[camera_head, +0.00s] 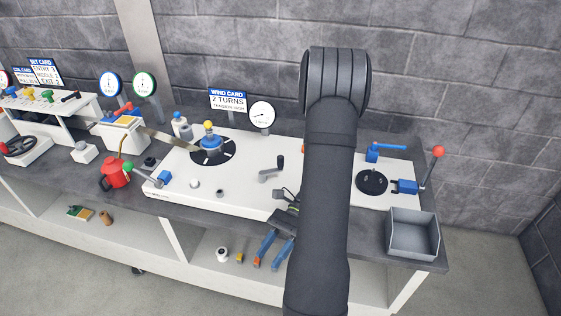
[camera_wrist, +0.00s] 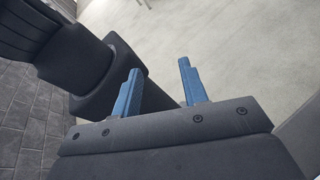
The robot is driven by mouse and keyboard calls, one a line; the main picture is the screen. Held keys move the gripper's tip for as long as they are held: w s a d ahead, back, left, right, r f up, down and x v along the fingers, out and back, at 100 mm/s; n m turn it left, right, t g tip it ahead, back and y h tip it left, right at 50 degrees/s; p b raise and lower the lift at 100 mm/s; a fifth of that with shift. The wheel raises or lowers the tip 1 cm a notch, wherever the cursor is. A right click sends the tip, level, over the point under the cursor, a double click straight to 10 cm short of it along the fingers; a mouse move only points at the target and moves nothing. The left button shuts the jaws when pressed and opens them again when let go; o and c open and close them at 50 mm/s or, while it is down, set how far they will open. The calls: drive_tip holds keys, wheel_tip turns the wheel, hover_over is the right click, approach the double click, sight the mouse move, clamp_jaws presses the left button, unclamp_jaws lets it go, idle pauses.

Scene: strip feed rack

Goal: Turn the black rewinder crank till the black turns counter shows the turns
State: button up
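A crank with a dark upright handle and a grey arm (camera_head: 270,173) stands on the white bench plate, right of the round black reel plate (camera_head: 226,158) with its blue hub. I take it for the rewinder crank. A small black block (camera_head: 281,194) sits in front of it, partly hidden by my arm; I cannot tell if it is the turns counter, and no digits are readable. My gripper (camera_head: 266,262) hangs in front of the bench, apart from the crank. Its two blue fingers are spread and empty, also in the wrist view (camera_wrist: 158,85).
A blue-headed card (camera_head: 229,101) reads "WIND CARD, 2 TURNS", beside a white dial (camera_head: 262,115). A red can (camera_head: 115,174) stands left of the plate. A grey open bin (camera_head: 413,251), a red-knobbed lever (camera_head: 434,165) and blue clamps are at right. A brick wall is behind.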

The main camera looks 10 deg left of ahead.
drive_tip(key=w+r+m+t+y, duration=0.1)
drive_tip(key=w+m+t+y, duration=0.1)
drive_tip(key=w+y, duration=0.1)
drive_tip(key=w+m+t+y, duration=0.2)
drive_tip(key=w+t+y, duration=0.1)
drive_tip(key=w, duration=0.3)
drive_tip(key=w+r+m+t+y, duration=0.1)
drive_tip(key=w+m+t+y, duration=0.1)
drive_tip(key=w+m+y, duration=0.1)
drive_tip(key=shift+w+r, duration=0.35)
drive_tip(key=shift+w, duration=0.4)
drive_tip(key=w+d+m+t+y, duration=0.3)
drive_tip(key=w+d+t, duration=0.3)
drive_tip(key=w, duration=0.1)
drive_tip(key=m+t, duration=0.3)
drive_tip(key=t, duration=0.2)
approach(280, 161)
drive_tip(key=x, duration=0.7)
drive_tip(key=w+f+x, duration=0.1)
drive_tip(key=x, duration=0.2)
drive_tip(key=shift+a, duration=0.1)
drive_tip(key=shift+c, duration=0.4)
clamp_jaws()
